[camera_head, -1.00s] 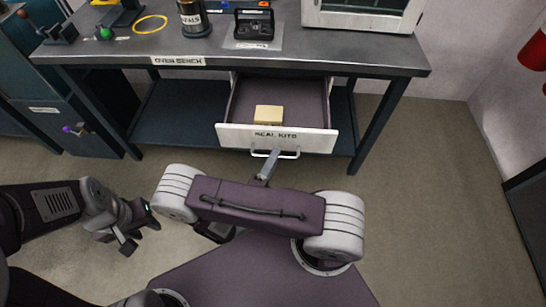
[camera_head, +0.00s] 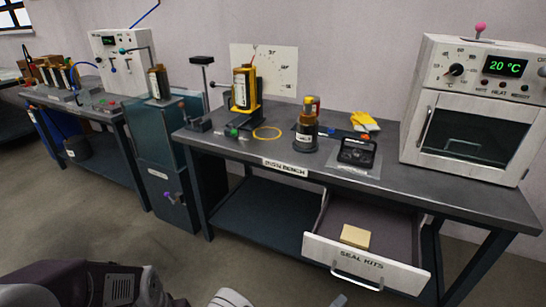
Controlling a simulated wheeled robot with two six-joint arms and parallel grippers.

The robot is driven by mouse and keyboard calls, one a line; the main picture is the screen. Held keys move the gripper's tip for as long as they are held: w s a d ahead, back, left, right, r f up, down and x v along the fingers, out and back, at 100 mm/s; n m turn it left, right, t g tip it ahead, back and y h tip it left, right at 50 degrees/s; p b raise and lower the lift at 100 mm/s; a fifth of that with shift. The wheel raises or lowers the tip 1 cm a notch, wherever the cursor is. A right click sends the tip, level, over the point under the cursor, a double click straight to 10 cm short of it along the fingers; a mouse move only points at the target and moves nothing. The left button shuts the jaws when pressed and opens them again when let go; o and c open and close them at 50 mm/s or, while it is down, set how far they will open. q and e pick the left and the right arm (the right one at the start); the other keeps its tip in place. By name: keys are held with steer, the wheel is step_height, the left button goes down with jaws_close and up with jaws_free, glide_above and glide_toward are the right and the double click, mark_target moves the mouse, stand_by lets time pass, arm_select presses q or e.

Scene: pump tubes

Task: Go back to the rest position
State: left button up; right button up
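My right gripper (camera_head: 338,300) shows only as a small grey piece at the bottom edge, just below the handle (camera_head: 356,284) of the open drawer; its fingers cannot be made out. A small gap seems to lie between it and the handle. The drawer (camera_head: 318,246), labelled SEAL KITS, is pulled out under the oven bench and holds a tan box (camera_head: 355,236). My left arm shows at the lower left, and its gripper is out of view.
The oven bench (camera_head: 225,143) carries a yellow device (camera_head: 243,90), a dark jar (camera_head: 306,133), a black case (camera_head: 357,152) and a white oven (camera_head: 470,130). A blue-grey cabinet (camera_head: 165,165) stands at its left. Open floor lies in front on the left.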

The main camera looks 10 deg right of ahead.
steer(key=s+d+r+m+g, duration=0.2)
steer(key=d+r+m+g, duration=0.6)
steer(key=m+g, duration=0.45)
steer(key=s+m+g+y, duration=0.4)
steer(key=s+m+y, duration=0.25)
steer(key=m, duration=0.35)
steer(key=w+a+f+m+t+y, duration=0.25)
steer(key=a+m+y, duration=0.3)
steer(key=m, duration=0.45)
steer(key=w+a+f+m+t+y, duration=0.1)
steer(key=w+a+m+t+y, duration=0.35)
steer(key=a+m, duration=0.35)
step_height(320, 180, up, 30)
steer(key=m+p, duration=0.1)
steer(key=p, duration=2.8)
steer(key=shift+s+d+p, duration=0.4)
steer(key=shift+s, duration=0.05)
